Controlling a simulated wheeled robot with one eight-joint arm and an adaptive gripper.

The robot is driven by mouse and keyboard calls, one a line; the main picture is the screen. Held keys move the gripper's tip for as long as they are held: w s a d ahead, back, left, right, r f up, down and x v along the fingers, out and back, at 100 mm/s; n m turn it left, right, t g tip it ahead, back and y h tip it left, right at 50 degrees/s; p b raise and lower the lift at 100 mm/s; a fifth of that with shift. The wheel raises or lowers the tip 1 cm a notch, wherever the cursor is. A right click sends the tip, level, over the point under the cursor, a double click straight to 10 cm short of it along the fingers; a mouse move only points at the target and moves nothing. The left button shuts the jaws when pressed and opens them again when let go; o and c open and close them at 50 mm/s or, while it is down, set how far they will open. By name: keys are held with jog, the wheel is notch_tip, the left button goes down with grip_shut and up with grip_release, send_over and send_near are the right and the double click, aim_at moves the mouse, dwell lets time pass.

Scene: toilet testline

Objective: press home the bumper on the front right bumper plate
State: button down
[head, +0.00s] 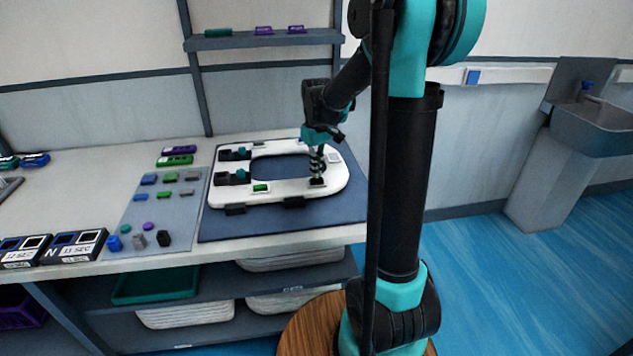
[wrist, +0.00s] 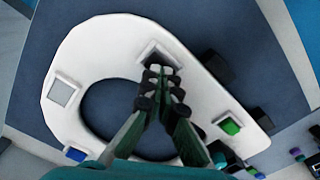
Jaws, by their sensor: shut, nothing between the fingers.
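The white toilet seat (head: 228,196) lies on a dark blue mat. My gripper (head: 318,176) points down, shut and empty, over the plate at the seat's near right part. In the wrist view my gripper (wrist: 160,74) has its fingertips together at the edge of this plate (wrist: 158,52), partly covering it. The plate shows a pale rim and a dark grey inside; whether the bumper is flush cannot be told. Whether the fingertips touch it is also unclear. Other seat plates hold a green bumper (wrist: 229,127) and a blue bumper (wrist: 75,154); another plate (wrist: 62,93) looks pale grey.
Black hinge parts with teal knobs (head: 236,177) are at the seat's left end. A grey parts mat (head: 150,215) with small coloured pieces lies left of the blue mat (head: 285,222). Black labelled boxes (head: 74,244) stand at the table's front left. A shelf (head: 265,41) is above.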

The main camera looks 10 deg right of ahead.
jog(key=shift+f, duration=0.75)
dwell(0.4)
jog(key=shift+r, duration=0.15)
notch_tip(320, 180, up, 8)
dwell(1.2)
